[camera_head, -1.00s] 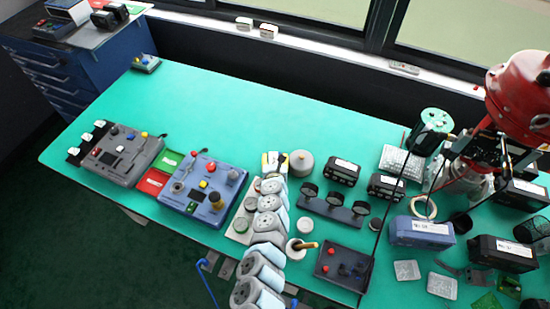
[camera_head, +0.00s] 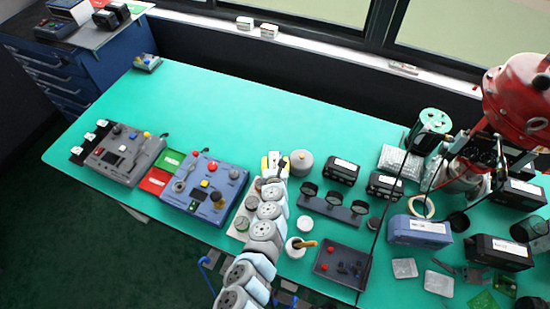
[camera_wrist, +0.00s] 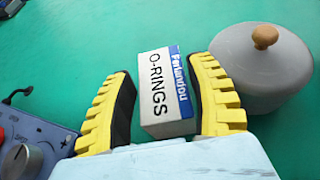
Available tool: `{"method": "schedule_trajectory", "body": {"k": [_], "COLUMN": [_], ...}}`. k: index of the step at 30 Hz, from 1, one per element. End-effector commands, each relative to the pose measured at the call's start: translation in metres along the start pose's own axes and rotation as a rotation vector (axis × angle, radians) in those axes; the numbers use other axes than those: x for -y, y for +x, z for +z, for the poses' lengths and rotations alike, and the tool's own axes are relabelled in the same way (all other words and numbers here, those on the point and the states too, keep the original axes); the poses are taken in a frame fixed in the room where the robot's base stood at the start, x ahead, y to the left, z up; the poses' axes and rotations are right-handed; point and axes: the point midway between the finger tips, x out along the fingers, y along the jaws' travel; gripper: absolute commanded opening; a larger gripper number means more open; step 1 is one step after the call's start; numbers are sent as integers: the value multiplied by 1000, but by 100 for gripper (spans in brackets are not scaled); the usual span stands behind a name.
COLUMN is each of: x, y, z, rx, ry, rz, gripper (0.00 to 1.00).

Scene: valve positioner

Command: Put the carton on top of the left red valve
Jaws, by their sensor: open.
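The carton (camera_wrist: 163,92) is a small white and blue box marked "O-RINGS". It stands on the green table, between the two yellow-toothed fingers of my gripper (camera_wrist: 166,103) in the wrist view. My gripper is open, with a finger on either side of the carton; the right finger is very close to it, and I cannot tell if it touches. In the head view my gripper (camera_head: 274,164) is small, near the table's middle. A red dome-shaped unit (camera_head: 520,100) stands at the right. Which part is the left red valve, I cannot tell for sure.
A grey lidded pot (camera_wrist: 258,68) stands close right of my gripper. A blue control box (camera_head: 204,188) with knobs lies to the left, and a grey one (camera_head: 125,155) beyond it. Black gauges (camera_head: 331,204) stand to the right. The table's back middle (camera_head: 230,115) is clear.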

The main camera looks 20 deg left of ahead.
Motion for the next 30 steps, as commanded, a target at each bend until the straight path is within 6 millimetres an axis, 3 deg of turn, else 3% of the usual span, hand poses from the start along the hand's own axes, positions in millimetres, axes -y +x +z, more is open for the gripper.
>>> {"method": "schedule_trajectory", "body": {"k": [30], "x": [-1], "y": [-81], "z": [-2], "rx": [-3], "ry": [1], "rz": [1], "gripper": [56]}}
